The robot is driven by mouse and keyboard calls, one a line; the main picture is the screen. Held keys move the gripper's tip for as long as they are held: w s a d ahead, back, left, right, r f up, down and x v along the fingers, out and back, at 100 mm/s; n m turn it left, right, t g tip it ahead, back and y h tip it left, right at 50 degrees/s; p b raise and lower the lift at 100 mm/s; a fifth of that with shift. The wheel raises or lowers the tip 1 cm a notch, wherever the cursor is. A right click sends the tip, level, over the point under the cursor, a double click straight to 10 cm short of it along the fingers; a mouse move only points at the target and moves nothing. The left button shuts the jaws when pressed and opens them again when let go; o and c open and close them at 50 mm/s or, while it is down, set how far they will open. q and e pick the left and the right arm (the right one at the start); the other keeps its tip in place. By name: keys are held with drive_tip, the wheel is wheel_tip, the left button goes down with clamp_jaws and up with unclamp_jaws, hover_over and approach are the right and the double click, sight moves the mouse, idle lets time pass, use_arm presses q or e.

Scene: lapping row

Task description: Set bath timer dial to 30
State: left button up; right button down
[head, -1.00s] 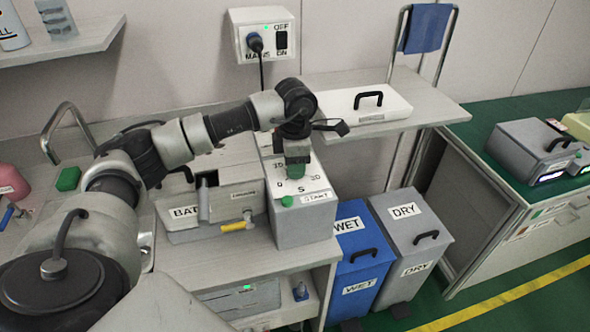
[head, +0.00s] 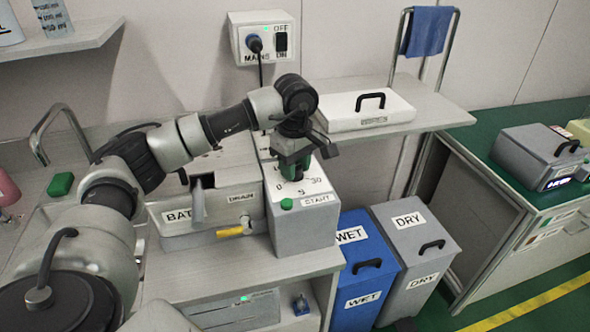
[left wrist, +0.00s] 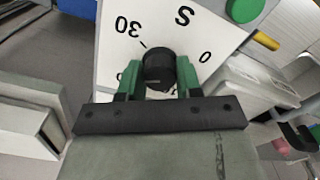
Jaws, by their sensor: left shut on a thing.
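The bath timer is a grey box (head: 305,232) with a white top printed 0, 5 and 30, and a green START button (head: 286,204). Its dial is a round black knob, seen in the left wrist view (left wrist: 160,68). My left gripper (head: 294,168) reaches down onto the dial and hides it in the head view. In the left wrist view its green fingers (left wrist: 158,80) are shut on the knob, one on each side. A short dark line shows between the knob and the 30; I cannot tell whether it belongs to the dial. My right gripper is not in view.
A grey bath unit (head: 225,205) with a yellow-handled lever (head: 230,232) stands left of the timer. The mains box (head: 262,38) is on the wall behind. A white lidded case (head: 365,108) lies on the shelf. Blue WET (head: 362,262) and grey DRY (head: 412,255) bins stand at right.

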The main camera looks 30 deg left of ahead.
use_arm(q)
drive_tip(key=m+b, duration=0.1)
drive_tip(key=m, duration=0.4)
drive_tip(key=shift+r+m+b, duration=0.1)
drive_tip(key=shift+m+b, duration=0.2)
drive_tip(key=m+b, duration=0.1)
drive_tip(key=m, duration=0.4)
drive_tip(key=shift+r+m, duration=0.1)
drive_tip(key=shift+m, duration=0.2)
drive_tip(key=o, duration=0.9)
wheel_tip(320, 180, up, 11)
drive_tip(key=shift+f, duration=0.2)
idle(0.4)
